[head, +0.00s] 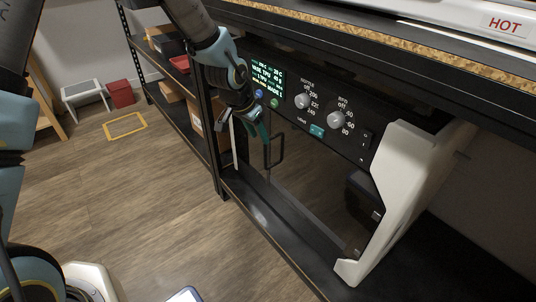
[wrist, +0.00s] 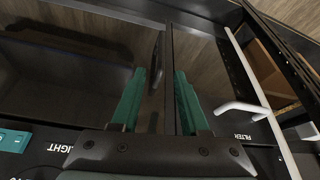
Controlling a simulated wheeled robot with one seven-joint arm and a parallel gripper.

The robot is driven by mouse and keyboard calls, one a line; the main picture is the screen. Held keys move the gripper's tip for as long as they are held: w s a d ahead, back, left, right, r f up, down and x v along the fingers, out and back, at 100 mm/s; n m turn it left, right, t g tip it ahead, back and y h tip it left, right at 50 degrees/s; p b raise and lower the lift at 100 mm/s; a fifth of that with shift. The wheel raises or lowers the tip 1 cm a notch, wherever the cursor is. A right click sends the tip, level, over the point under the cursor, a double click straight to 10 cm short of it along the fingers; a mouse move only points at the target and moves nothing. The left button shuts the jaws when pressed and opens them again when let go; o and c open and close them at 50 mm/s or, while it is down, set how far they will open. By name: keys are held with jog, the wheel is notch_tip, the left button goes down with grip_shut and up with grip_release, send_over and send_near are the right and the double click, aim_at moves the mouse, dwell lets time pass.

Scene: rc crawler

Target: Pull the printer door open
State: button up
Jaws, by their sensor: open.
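The printer (head: 318,116) is a dark cabinet with a control panel above a see-through door (head: 315,175). The door looks shut in the head view. Its black bracket-shaped handle (head: 281,148) stands out near the door's left side. My gripper (head: 259,140) is open, with teal fingers pointing down just left of the handle. In the wrist view, my gripper (wrist: 160,88) has a dark upright bar, apparently the handle (wrist: 157,62), between its spread fingers. Whether either finger touches it I cannot tell.
A white side frame (head: 405,185) stands at the printer's right. A white bar and peg labelled FILTER (wrist: 243,107) are right of the fingers. Shelving (head: 175,95) stands at the left. The wooden floor (head: 150,195) in front is largely clear.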

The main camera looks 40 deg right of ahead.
jog(key=b, duration=0.1)
send_over(265, 166)
jog(key=f, duration=0.8)
jog(key=shift+w+d+f, duration=0.15)
jog(key=shift+w+d, duration=0.05)
jog(key=shift+d, duration=0.1)
grip_shut()
dwell(0.8)
